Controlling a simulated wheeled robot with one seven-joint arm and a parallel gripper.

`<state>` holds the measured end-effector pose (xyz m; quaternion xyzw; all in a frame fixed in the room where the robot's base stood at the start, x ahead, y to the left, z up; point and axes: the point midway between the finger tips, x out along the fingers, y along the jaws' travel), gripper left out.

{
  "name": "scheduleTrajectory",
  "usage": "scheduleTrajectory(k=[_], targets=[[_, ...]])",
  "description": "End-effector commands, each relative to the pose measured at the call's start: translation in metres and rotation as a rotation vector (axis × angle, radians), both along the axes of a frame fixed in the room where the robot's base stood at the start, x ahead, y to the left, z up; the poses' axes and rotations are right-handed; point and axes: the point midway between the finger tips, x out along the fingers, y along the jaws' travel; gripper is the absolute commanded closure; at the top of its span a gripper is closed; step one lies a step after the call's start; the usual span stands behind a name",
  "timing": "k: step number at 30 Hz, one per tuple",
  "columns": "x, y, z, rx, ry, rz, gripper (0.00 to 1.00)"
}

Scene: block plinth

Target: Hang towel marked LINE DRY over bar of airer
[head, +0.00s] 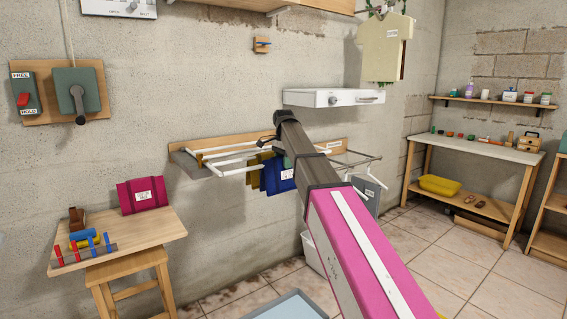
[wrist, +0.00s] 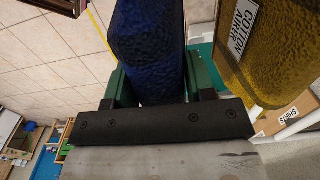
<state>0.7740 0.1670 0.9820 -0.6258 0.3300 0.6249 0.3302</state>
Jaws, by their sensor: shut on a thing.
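My gripper (wrist: 155,80) is shut on a dark blue cloth (wrist: 145,35), which lies between its two green fingers in the wrist view. In the head view the blue cloth (head: 276,178) is at the wall airer (head: 225,160), partly behind my arm, with a white label too small to read. I cannot tell whether it rests on a bar. No LINE DRY marking is readable.
A magenta item (head: 142,195) with an unreadable label stands on the small wooden table (head: 110,245). A white wall unit (head: 334,97) is above the airer. A workbench (head: 470,150) stands at the right. Tiled floor is open between.

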Motion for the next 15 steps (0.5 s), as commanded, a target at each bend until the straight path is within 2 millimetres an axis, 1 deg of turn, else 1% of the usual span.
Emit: scheduleTrajectory(k=[15], targets=[[0.000,0.000,-0.012,0.000,0.000,0.000,0.84]])
